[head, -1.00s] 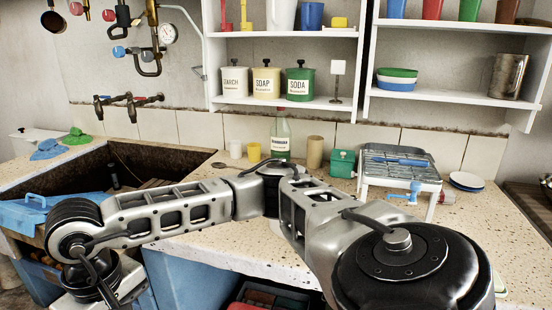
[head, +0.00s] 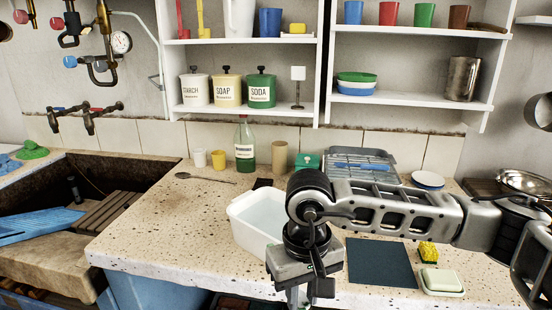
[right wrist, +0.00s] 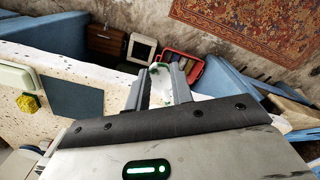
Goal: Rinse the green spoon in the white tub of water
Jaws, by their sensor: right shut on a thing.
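The white tub (head: 240,230) of water stands on the speckled counter, left of and partly behind my right arm. My right gripper (head: 298,296) points down at the counter's front edge, its fingertips cut off or unclear in the head view. In the right wrist view its fingers (right wrist: 160,88) are closed on a slim thing with green showing between them (right wrist: 157,67). It appears to be the green spoon, but its shape is mostly hidden. The spoon cannot be made out in the head view. My left gripper is not in view.
A dark mat (head: 381,264), a yellow sponge (head: 428,252) and a soap dish (head: 442,281) lie right of the gripper. A dish rack (head: 365,165) and a green bottle (head: 244,150) stand behind. The stone sink (head: 90,172) is left.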

